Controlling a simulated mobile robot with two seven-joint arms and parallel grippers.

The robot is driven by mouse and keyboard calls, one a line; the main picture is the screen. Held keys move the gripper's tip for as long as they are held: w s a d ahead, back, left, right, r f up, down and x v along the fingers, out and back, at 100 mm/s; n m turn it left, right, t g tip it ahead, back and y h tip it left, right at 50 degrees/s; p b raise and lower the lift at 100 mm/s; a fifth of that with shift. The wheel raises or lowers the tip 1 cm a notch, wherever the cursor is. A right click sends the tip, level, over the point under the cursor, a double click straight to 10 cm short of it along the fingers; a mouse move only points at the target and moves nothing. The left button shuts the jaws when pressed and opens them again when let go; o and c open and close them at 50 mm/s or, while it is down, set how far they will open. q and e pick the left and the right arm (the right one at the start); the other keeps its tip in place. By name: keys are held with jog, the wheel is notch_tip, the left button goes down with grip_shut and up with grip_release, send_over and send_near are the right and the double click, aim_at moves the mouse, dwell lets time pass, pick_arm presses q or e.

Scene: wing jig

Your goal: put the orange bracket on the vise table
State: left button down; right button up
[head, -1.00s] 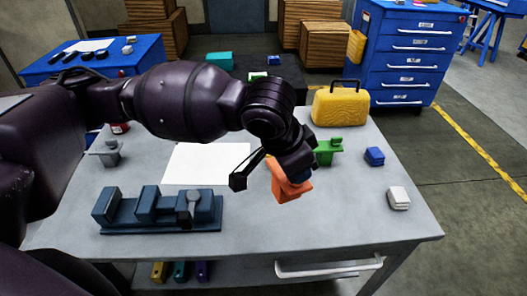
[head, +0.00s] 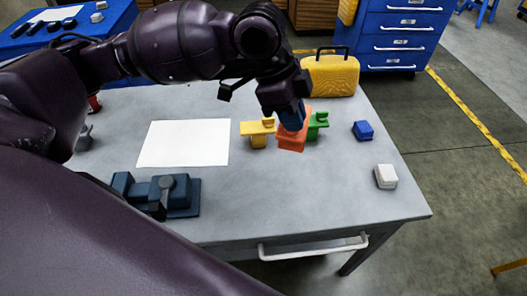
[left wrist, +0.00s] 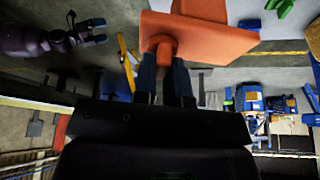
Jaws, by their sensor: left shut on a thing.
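The orange bracket (head: 291,139) is in the fingers of my left gripper (head: 292,118), over the middle right of the grey vise table (head: 300,195). I cannot tell whether it touches the tabletop. In the left wrist view the orange bracket (left wrist: 215,40) has a wide flat plate and a stub between the blue fingers of my left gripper (left wrist: 165,75). The dark blue vise (head: 185,195) stands at the table's front left, partly hidden by my arm. My right gripper (left wrist: 95,30) shows small in the left wrist view; its opening is unclear.
A yellow bracket (head: 257,133) stands left of the orange one and a green bracket (head: 316,125) close at its right. A blue block (head: 363,131), white block (head: 385,177) and yellow case (head: 331,74) are farther right and behind. White paper (head: 184,143) lies left. The front middle is clear.

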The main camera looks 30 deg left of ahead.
pick_arm(q)
notch_tip(320, 180, down, 19)
jog(key=b, duration=0.2)
jog(key=shift+f+b, duration=0.2)
jog(key=shift+b, duration=0.15)
jog(key=shift+f, duration=0.1)
jog(key=c, duration=1.2)
grip_release()
jog(key=shift+o, duration=0.2)
jog(key=p+v, duration=0.1)
jog(key=v, duration=1.1)
jog(key=shift+p, duration=0.3)
